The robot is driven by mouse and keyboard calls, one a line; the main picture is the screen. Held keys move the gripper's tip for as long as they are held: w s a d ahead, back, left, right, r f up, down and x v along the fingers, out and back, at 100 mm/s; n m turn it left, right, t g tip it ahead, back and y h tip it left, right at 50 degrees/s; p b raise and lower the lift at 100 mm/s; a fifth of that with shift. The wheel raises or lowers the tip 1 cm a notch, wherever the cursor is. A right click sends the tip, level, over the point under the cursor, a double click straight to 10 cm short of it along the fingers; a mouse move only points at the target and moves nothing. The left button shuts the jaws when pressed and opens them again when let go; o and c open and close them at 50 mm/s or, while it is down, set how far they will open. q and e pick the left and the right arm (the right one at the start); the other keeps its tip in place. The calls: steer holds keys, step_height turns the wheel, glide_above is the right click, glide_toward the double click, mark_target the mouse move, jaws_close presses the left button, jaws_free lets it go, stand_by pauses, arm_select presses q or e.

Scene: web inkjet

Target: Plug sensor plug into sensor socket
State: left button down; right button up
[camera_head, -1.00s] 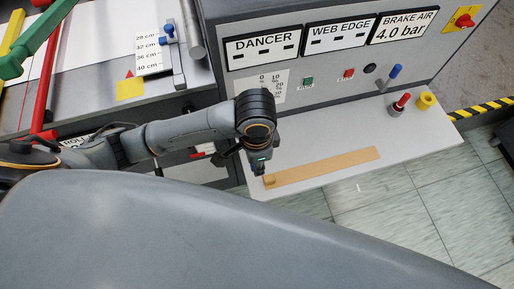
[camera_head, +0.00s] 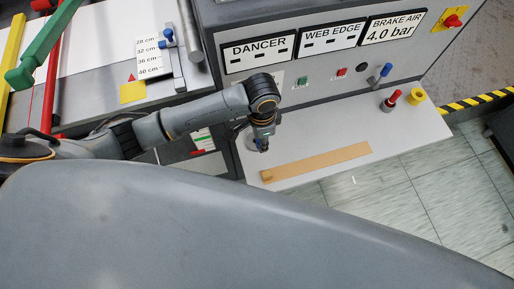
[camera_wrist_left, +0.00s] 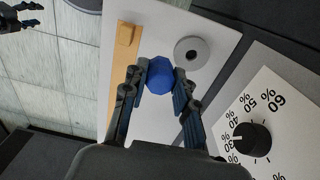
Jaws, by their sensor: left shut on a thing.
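A blue many-sided piece (camera_wrist_left: 159,76), apparently the sensor plug, is held between the two fingers of my left gripper (camera_wrist_left: 160,84). In the head view my left gripper (camera_head: 263,147) points down above the pale shelf (camera_head: 330,135), near its left end. The piece is hardly visible there. A dark round fitting (camera_head: 361,67) on the grey panel may be the sensor socket; I cannot tell. A dark gripper (camera_wrist_left: 20,14), apparently my right one, shows at the top left of the wrist view with its fingers apart and empty.
A grey ring (camera_wrist_left: 191,53) lies on the shelf beside the held piece. A tan strip (camera_head: 316,162) lies along the shelf. A red peg (camera_head: 390,101), a yellow ring (camera_head: 417,96) and a blue lever (camera_head: 382,72) are at right. A dial (camera_wrist_left: 252,138) is close to my left gripper.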

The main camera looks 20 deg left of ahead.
arm_select(q)
steer(key=w+a+f+p, duration=0.2)
steer(key=w+a+f, duration=0.1)
steer(key=w, duration=0.2)
steer(key=shift+w+a+p, duration=0.15)
steer(key=shift+w+p, duration=0.2)
arm_select(e)
step_height(320, 180, up, 4)
steer(key=shift+f, duration=0.1)
steer(key=shift+f, duration=0.15)
arm_select(q)
step_height(320, 180, down, 6)
steer(key=b, duration=0.6)
steer(key=shift+r, duration=0.15)
arm_select(e)
step_height(320, 180, down, 6)
arm_select(q)
steer(key=shift+p, duration=0.95)
arm_select(e)
steer(key=shift+r, duration=1.1)
arm_select(q)
steer(key=shift+f+b, duration=0.35)
steer(key=shift+f, duration=0.2)
arm_select(e)
steer(key=shift+f, duration=0.35)
arm_select(q)
steer(key=c, duration=1)
jaws_free()
steer(key=shift+o, duration=0.2)
